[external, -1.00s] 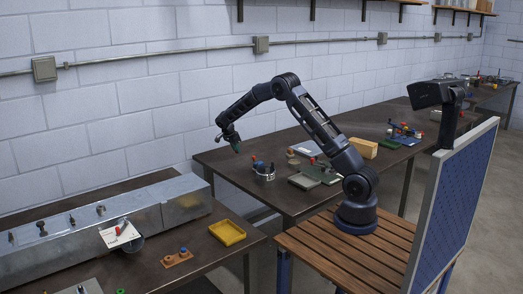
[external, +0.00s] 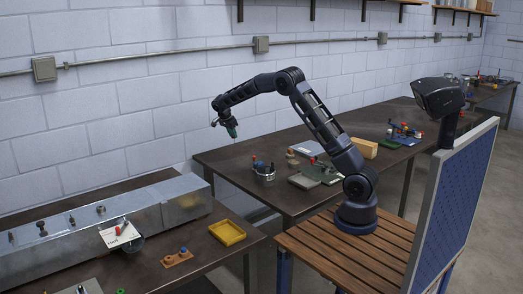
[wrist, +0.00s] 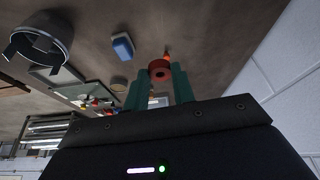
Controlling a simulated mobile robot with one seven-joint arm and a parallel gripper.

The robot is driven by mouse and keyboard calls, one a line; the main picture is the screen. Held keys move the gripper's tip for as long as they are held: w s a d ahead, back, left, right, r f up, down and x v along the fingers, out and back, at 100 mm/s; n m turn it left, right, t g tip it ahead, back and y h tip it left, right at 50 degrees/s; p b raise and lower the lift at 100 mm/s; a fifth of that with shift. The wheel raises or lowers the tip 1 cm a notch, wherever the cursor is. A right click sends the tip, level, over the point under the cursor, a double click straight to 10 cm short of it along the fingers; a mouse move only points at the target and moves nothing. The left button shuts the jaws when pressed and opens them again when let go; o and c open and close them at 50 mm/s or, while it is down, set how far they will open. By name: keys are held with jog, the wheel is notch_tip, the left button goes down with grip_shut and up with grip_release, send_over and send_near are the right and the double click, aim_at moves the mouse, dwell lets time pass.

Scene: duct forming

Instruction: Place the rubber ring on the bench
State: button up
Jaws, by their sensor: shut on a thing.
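My gripper (external: 231,131) hangs in the air in front of the block wall, above and beyond the left end of the middle dark bench (external: 236,160). Its green fingers (wrist: 156,90) show in the wrist view, shut on a small red-orange ring (wrist: 160,70) with a dark hole, taken as the rubber ring. The ring is held near the fingertips, clear of any surface. In the external view the ring is too small to make out. The brown bench top (wrist: 190,30) lies below the gripper in the wrist view.
A metal band clamp (external: 265,172) stands on the middle bench, also in the wrist view (wrist: 42,35), near a blue block (wrist: 122,47). On the left bench are a yellow tray (external: 227,233), a peg block (external: 177,258) and a long metal box (external: 180,204).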

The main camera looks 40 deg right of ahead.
jog(key=s+a+n+t, duration=0.1)
jog(key=s+a+n, duration=0.2)
jog(key=a, duration=1.3)
jog(key=s+a+f+n+t+y, duration=0.1)
jog(key=s+a+n, duration=0.3)
jog(key=a, duration=1.2)
jog(key=s+a+f+n+t+y, duration=0.1)
jog(key=s+a+n, duration=0.3)
jog(key=s+a, duration=0.4)
jog(key=shift+s+a, duration=0.2)
jog(key=shift+a, duration=1.75)
jog(key=shift+s+a, duration=0.2)
jog(key=shift+a, duration=1.75)
jog(key=s+a+n+y, duration=0.2)
jog(key=s+a+n, duration=0.3)
jog(key=s+a, duration=1.05)
jog(key=n+y, duration=0.2)
jog(key=n, duration=0.3)
send_over(148, 276)
jog(key=s, duration=0.1)
jog(key=f, duration=0.2)
jog(key=shift+t, duration=0.4)
jog(key=f, duration=1.9)
jog(key=shift+s+d+f, duration=0.15)
jog(key=shift+d+f, duration=0.05)
jog(key=shift+f, duration=0.1)
jog(key=shift+f, duration=0.1)
